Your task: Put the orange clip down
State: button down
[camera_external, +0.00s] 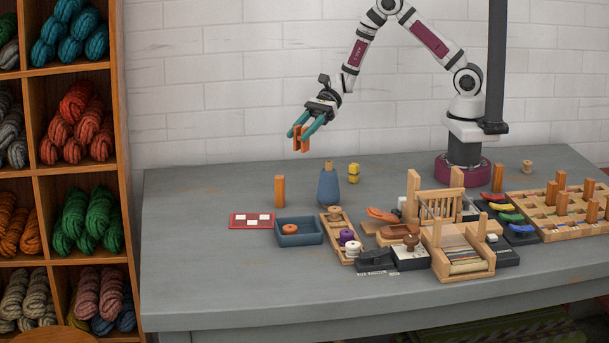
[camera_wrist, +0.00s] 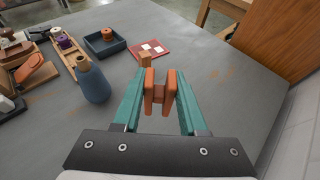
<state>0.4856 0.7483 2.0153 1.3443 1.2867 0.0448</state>
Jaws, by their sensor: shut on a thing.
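In the wrist view my gripper (camera_wrist: 159,92) is shut on a small orange-brown piece, which I take for the orange clip (camera_wrist: 159,94). The clip is well clear of the table. A red card with white squares (camera_external: 252,220) lies flat on the table, lower and left of the gripper; it also shows in the wrist view (camera_wrist: 150,49).
A blue vase (camera_external: 328,187) and an upright orange block (camera_external: 280,190) stand below the gripper. A small loom (camera_external: 462,250), spool rack (camera_external: 338,240) and peg board (camera_external: 562,222) crowd the right. The table's left end is bare.

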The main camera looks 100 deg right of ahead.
jog(key=f, duration=0.9)
jog(key=shift+s+f, duration=0.2)
jog(key=shift+f, duration=0.15)
jog(key=shift+c, duration=2.3)
grip_release()
jog(key=shift+f, duration=0.1)
